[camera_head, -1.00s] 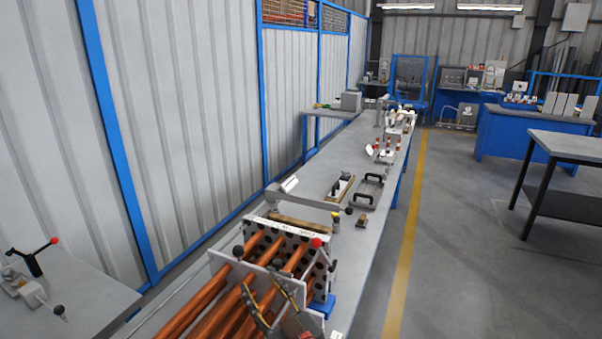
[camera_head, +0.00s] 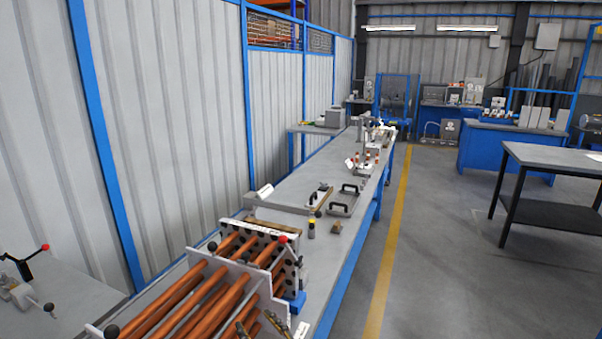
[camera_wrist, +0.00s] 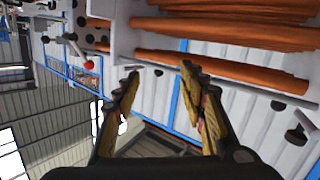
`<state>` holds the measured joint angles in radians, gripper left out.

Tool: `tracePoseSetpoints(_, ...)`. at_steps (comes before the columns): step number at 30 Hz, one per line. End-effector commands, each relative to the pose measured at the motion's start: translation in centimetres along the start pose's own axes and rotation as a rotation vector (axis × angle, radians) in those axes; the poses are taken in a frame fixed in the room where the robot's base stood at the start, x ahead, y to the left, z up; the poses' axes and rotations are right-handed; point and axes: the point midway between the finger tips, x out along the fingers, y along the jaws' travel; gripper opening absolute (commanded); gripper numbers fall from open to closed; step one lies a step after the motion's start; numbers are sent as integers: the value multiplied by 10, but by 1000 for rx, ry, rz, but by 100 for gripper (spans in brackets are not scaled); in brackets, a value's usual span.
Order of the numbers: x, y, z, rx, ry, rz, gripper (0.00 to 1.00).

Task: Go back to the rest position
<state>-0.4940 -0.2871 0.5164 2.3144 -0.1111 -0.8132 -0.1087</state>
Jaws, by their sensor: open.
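My gripper (camera_wrist: 160,95) is open in the wrist view, with two worn, yellow-edged fingers spread apart and nothing between them. In the head view its fingers (camera_head: 256,327) show at the bottom edge, in front of the tube bundle. The copper tubes (camera_head: 205,303) run through upright plates of a fixture on the long bench. The holed plate (camera_head: 290,262) stands at the far end of the tubes. In the wrist view the copper tubes (camera_wrist: 225,38) lie along the top, apart from the fingers.
The long grey bench (camera_head: 330,245) carries black-handled plates (camera_head: 344,203) and small parts beyond the fixture. A side table (camera_head: 75,305) with a clamp stands at left, by the wall. A dark-framed table (camera_head: 560,155) is at right. The floor with the yellow line (camera_head: 385,255) is clear.

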Motion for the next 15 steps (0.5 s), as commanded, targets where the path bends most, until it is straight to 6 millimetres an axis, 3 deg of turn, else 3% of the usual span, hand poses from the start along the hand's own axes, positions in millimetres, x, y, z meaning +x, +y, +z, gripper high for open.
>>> tracePoseSetpoints(10,-17,-6,76,37,-306,-19,42)
tracePoseSetpoints(15,-52,1,110,76,-531,-8,42)
